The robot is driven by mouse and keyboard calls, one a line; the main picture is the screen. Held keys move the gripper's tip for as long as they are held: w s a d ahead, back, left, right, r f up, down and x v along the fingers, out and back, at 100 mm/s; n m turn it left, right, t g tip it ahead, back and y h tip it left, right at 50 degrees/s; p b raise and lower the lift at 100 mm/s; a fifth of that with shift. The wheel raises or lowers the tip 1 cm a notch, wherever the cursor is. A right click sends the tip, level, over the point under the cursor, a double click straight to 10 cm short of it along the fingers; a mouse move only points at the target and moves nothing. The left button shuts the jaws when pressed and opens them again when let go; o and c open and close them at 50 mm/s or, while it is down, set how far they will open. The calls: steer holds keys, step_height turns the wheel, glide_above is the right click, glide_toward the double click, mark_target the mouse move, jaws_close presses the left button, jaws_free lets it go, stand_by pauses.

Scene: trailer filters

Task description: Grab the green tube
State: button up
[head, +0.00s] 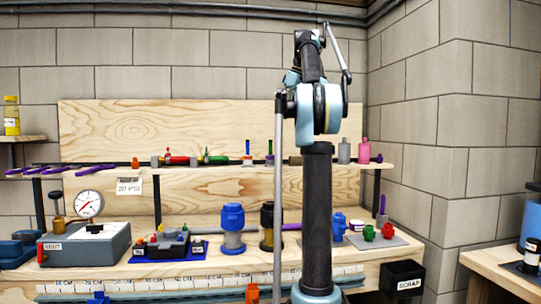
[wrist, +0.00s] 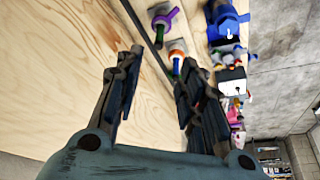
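A green tube-like piece (head: 215,158) lies on the wall shelf in the head view, right of a similar red piece (head: 178,160). In the head view my arm stands in front of the shelf and the gripper cannot be made out.
The shelf (head: 400,168) also bears pink bottles (head: 364,151) and small upright tools. In the wrist view, a purple part (wrist: 165,18) lies beyond the fingertips.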

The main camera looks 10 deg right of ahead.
mark_target(270, 145)
steer(key=x, duration=1.7)
steer(key=shift+w+a+f, duration=0.1)
steer(key=shift+w, duration=0.1)
steer(key=shift+c, duration=0.2)
steer(key=c, duration=0.8)
